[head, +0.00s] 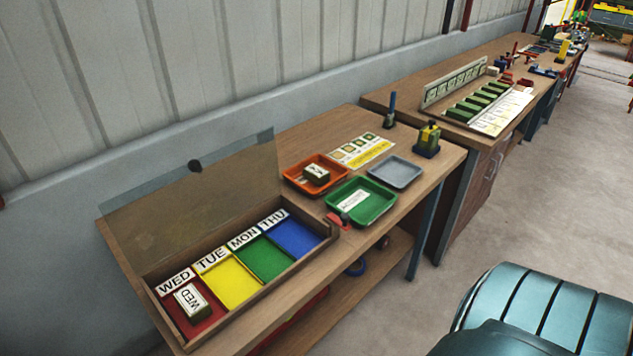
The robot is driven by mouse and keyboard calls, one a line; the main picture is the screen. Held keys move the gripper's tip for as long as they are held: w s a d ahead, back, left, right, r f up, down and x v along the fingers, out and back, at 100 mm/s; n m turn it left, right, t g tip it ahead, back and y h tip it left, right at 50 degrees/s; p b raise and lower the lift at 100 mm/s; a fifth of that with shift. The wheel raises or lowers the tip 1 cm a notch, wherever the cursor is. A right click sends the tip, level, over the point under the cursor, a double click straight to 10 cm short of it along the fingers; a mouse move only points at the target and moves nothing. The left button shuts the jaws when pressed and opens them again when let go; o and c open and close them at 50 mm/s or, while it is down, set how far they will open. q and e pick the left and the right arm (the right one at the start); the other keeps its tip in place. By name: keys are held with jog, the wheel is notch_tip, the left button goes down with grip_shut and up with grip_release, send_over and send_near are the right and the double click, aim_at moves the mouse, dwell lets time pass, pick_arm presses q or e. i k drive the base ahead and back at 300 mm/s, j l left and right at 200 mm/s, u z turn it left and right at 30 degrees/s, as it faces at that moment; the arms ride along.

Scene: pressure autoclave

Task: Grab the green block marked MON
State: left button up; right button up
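Neither of my grippers is in view.
The box's clear lid (205,205) stands open against the wall side. A green tray (380,205) with a white label, a grey tray (395,172) and a dark stamp-like object (427,142) share the near bench (300,140).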

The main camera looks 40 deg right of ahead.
aim_at(315, 173)
jog(key=i, duration=0.45)
jog(key=z, duration=1.6)
jog(key=i+j, duration=0.05)
